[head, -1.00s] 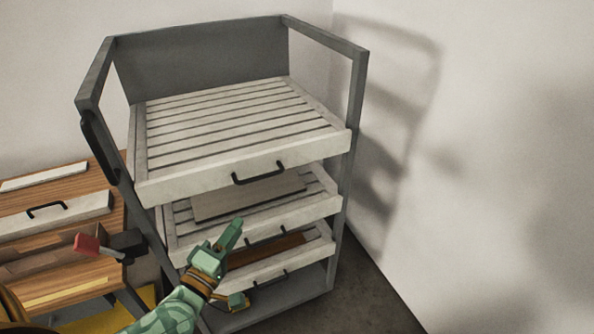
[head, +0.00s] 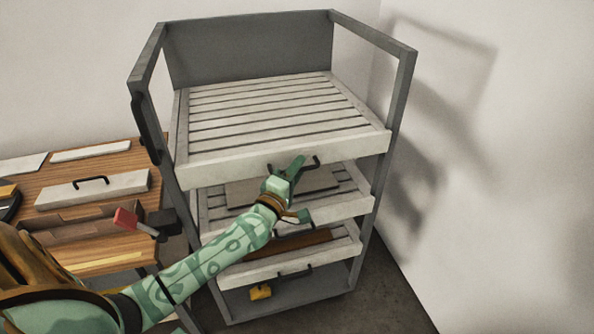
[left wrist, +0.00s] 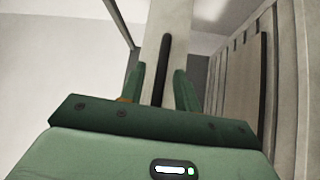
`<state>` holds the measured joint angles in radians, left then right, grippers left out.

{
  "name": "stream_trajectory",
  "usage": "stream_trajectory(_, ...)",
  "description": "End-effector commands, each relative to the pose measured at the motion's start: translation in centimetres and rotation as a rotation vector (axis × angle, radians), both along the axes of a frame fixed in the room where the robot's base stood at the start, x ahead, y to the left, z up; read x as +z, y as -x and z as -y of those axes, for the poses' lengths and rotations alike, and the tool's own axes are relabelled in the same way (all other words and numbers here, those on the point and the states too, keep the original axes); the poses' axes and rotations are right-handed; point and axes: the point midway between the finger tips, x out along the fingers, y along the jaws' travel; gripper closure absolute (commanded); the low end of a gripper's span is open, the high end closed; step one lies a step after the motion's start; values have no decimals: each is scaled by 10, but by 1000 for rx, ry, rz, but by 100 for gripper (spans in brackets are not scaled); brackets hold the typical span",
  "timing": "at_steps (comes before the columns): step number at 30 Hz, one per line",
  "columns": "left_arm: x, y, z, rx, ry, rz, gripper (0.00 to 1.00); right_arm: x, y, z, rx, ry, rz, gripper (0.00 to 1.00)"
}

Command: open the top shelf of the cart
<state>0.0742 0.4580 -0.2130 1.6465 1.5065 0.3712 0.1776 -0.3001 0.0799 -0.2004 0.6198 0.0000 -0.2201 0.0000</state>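The grey cart (head: 400,100) holds slatted pale shelves. Its top shelf (head: 220,165) is level, with a black handle (head: 314,162) on its front face. My left gripper (head: 295,163) is at this handle and hides its left and middle part. In the left wrist view, the dark handle (left wrist: 164,62) stands between the two green fingers of my gripper (left wrist: 160,75). The fingers are apart, with gaps beside the bar. I cannot tell how deep the handle sits between them. My right gripper is out of view.
A lower shelf carries a grey board (head: 240,192); another below it carries a brown board (head: 302,240). A yellow item (head: 260,292) lies at the cart's bottom. A wooden workbench (head: 110,150) stands left, a bare wall (head: 500,200) right.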

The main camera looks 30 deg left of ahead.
Motion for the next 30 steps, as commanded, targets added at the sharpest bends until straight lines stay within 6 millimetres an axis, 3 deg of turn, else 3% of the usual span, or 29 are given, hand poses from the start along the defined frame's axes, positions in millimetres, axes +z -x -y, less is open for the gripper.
stream_trajectory(8, 0, -2, 0, 0, 0, -1, 68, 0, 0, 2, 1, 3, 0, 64)
stream_trajectory(12, 0, -2, 0, 0, 0, -1, 100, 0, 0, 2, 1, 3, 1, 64)
stream_trajectory(23, 2, 7, 9, -1, 2, -2, 100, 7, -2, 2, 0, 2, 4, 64)
stream_trajectory(30, 4, 42, 50, -1, 5, -5, 100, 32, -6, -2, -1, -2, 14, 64)
